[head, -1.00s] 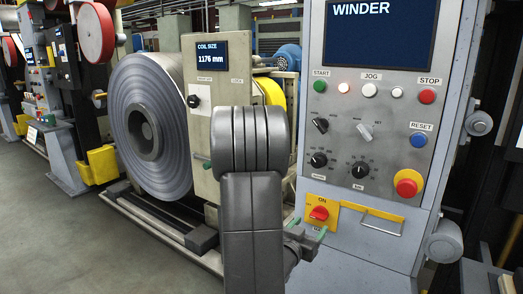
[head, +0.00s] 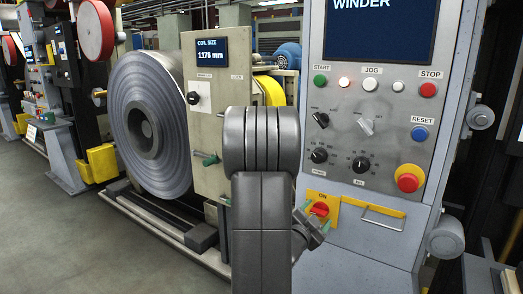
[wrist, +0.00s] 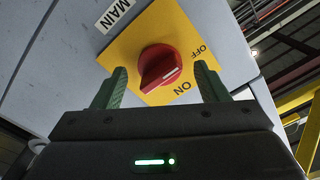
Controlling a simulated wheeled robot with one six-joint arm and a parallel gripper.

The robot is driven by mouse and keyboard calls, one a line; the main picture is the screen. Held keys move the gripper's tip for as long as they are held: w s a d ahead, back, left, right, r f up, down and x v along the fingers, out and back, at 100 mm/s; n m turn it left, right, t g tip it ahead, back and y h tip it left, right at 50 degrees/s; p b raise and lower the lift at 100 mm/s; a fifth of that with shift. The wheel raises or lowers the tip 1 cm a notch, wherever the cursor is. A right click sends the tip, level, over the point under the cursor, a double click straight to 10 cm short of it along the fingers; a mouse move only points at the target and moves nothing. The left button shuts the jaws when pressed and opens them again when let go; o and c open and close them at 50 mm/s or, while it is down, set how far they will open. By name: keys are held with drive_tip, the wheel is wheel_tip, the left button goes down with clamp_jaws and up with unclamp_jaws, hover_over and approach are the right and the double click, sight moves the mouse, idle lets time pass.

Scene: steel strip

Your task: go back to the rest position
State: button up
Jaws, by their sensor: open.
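The red main switch knob (head: 320,209) sits on a yellow plate (head: 334,198) low on the winder panel. My gripper (head: 313,217) is in front of this knob, partly hidden behind my arm. In the wrist view my gripper (wrist: 161,75) is open, with its two green fingers apart. The red knob (wrist: 160,66) shows between and beyond the fingertips, with a visible gap on each side. Nothing is held.
The winder panel (head: 345,110) carries several buttons, dials and a red emergency stop (head: 409,178). A handle (head: 383,217) sticks out right of the yellow plate. A steel coil (head: 147,125) and a coil size post (head: 208,130) stand left. Open floor (head: 60,230) lies front left.

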drive_tip(key=v, duration=1.2)
drive_tip(key=shift+s+a+p, duration=0.2)
drive_tip(key=shift+s+p, duration=0.05)
drive_tip(key=shift+p, duration=0.2)
